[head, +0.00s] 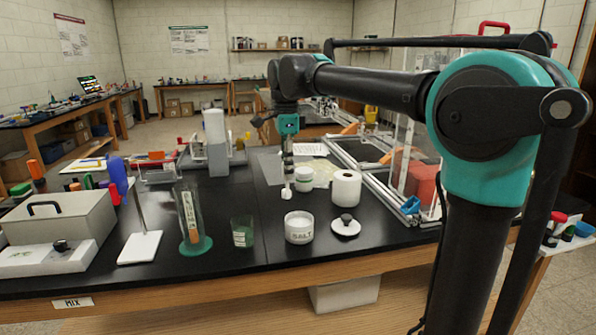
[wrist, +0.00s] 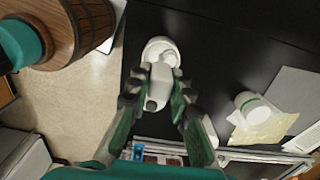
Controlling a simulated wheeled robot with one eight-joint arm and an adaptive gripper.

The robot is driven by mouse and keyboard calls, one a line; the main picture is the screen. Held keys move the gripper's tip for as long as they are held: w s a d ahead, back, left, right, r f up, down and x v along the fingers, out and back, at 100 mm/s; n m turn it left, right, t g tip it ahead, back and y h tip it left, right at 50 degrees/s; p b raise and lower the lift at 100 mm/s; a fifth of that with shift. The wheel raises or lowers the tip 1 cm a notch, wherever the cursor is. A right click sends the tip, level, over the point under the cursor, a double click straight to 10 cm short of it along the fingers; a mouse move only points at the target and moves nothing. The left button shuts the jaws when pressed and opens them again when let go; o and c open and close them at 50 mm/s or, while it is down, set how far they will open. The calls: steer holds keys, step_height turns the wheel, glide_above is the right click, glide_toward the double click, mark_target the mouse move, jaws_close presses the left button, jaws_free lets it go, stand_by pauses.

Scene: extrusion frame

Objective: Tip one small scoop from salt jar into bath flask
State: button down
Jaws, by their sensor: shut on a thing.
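My gripper (head: 288,152) is shut on a white scoop (head: 286,192), which hangs down above the black bench. In the wrist view the fingers (wrist: 158,105) close around its white handle (wrist: 158,85). A white round shape lies beyond the handle there; I cannot tell whether it is the scoop's bowl or a jar. The open white salt jar (head: 299,228), marked SALT, stands in front of the scoop, apart from it in the head view. Its lid (head: 345,226) lies to the right. No vessel reads clearly as the bath flask. A green-tinted beaker (head: 243,232) stands left of the jar.
A tall labelled cylinder on a green base (head: 190,225) and a stand with a blue top (head: 139,245) are farther left. A white jar with a green band (head: 304,179) and a white roll (head: 345,188) stand behind. An extrusion frame (head: 375,190) is at right.

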steer(key=s+a, duration=0.4)
steer(key=a, duration=0.8)
steer(key=w+d+f+g+y, duration=0.2)
steer(key=d+f+g+y, duration=0.2)
steer(key=y, duration=1.1)
steer(key=shift+w+d+f, duration=0.15)
steer(key=shift+d+f, duration=1.75)
steer(key=shift+f, duration=0.9)
steer(key=shift+w, duration=0.1)
